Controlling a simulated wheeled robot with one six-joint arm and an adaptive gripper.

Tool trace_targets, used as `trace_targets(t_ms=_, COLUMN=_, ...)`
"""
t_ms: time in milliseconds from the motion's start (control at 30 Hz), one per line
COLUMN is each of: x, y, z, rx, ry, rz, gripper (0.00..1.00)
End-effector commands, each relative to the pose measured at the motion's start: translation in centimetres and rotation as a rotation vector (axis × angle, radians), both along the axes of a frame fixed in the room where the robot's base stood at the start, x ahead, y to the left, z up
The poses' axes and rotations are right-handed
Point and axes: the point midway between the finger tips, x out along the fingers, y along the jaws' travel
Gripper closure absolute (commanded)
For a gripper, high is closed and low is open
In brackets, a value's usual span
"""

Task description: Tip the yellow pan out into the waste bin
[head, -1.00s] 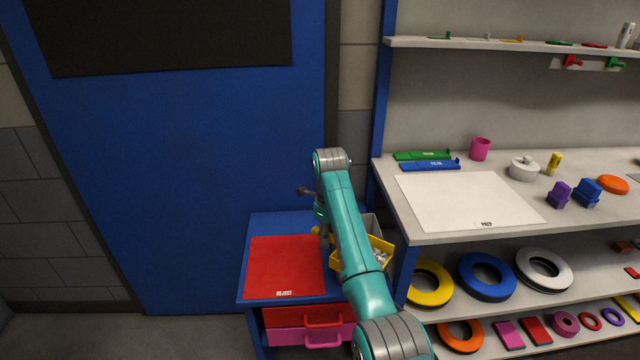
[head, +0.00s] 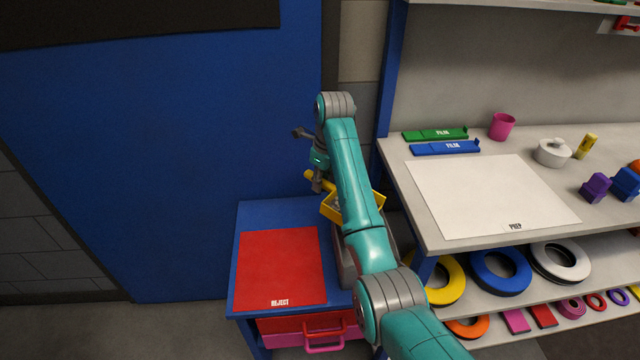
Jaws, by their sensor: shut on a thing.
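The yellow pan (head: 331,210) is held up above the blue side table, partly hidden behind my arm. Its yellow handle (head: 312,176) points to the back left. My gripper (head: 318,185) is shut on this handle. The pan looks about level; a little of its pale content shows at the arm's edge, the rest is hidden. A grey bin (head: 345,264), apparently the waste bin, stands on the right part of the blue table below the pan, mostly hidden by my arm.
A red REJECT mat (head: 280,265) lies clear on the blue table (head: 258,215). To the right is a bench with a white PREP mat (head: 495,195), green and blue trays (head: 445,148) and a pink cup (head: 502,126). A blue door (head: 180,150) stands behind.

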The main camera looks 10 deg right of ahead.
Motion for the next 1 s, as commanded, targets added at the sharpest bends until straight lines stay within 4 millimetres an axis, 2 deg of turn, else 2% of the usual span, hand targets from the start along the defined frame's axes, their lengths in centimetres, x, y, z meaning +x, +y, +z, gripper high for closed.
trace_targets(t_ms=500, x=-1.5, y=-1.7, z=5.7, rx=0.342, ry=-0.312, rz=-0.002, gripper=1.00)
trace_targets(t_ms=800, x=-3.3, y=-3.8, z=8.0, rx=0.550, ry=-0.501, rz=-0.003, gripper=1.00)
trace_targets(t_ms=1000, x=-4.8, y=-5.4, z=8.7, rx=0.685, ry=-0.622, rz=-0.003, gripper=1.00)
